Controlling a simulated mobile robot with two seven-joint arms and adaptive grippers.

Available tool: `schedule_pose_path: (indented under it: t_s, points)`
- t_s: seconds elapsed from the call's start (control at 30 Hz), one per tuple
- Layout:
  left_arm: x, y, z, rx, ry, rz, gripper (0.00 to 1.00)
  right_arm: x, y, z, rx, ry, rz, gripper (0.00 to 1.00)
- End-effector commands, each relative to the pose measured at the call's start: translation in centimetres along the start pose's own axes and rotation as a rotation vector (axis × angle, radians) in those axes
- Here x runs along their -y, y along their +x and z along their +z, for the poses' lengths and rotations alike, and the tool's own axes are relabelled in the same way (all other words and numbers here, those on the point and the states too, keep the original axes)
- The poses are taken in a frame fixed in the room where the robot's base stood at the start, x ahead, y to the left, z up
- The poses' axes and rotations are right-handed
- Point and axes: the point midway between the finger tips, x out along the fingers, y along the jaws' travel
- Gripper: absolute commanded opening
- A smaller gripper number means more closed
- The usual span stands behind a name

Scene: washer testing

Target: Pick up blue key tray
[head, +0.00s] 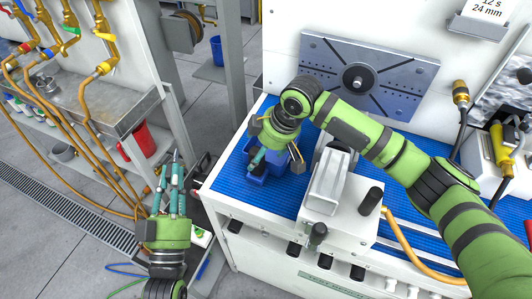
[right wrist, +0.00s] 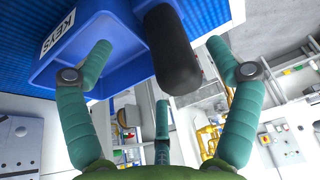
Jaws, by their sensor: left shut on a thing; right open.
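The blue key tray (head: 268,176) sits on the blue ribbed mat at the left end of the white bench. In the right wrist view the tray (right wrist: 115,62) fills the upper left, with a white KEYS label (right wrist: 58,33). A black rounded object (right wrist: 172,50) shows at its edge. My right gripper (head: 265,160) is over the tray, its teal fingers (right wrist: 160,45) spread open at the tray's wall. Whether they touch it is unclear. My left gripper (head: 171,162) is left of the bench, away from the tray, fingers close together on something I cannot make out.
A white and grey device with black knobs (head: 333,205) stands just right of the tray, below my right arm. A steel sink with orange hoses (head: 97,98) is at the left. A red bucket (head: 140,142) stands below it. Open grey floor (head: 70,265) lies at the lower left.

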Motion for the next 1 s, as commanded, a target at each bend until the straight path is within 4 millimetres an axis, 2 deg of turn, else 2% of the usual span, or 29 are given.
schedule_pose_path:
  t_s: [0.13,0.3,0.57,0.7,0.77,0.8,1.0]
  points:
    - [0.0,0.6,-1.4,-0.001,0.0,0.0,0.0,0.4,2.1,-0.1,0.003,0.0,-0.003,0.9]
    - [0.0,0.6,-1.5,-0.001,0.0,0.0,0.0,0.3,4.2,0.0,0.001,-0.001,-0.001,0.9]
    - [0.0,0.6,-1.4,-0.001,0.0,0.0,0.0,0.2,4.5,0.1,0.001,-0.002,0.001,0.9]
    - [0.0,0.6,-1.4,-0.001,0.0,0.0,0.0,0.2,4.5,0.1,0.001,-0.001,0.0,0.34]
    - [0.0,0.6,-1.4,-0.001,0.0,0.0,0.0,0.3,4.5,0.1,0.001,-0.001,-0.001,0.1]
    - [0.0,0.6,-1.4,-0.001,0.0,0.0,0.0,0.3,4.5,0.1,0.001,0.0,-0.001,0.03]
    - [0.0,0.6,-1.4,-0.001,0.0,0.0,0.0,0.4,4.5,-0.1,-0.002,0.0,-0.004,0.03]
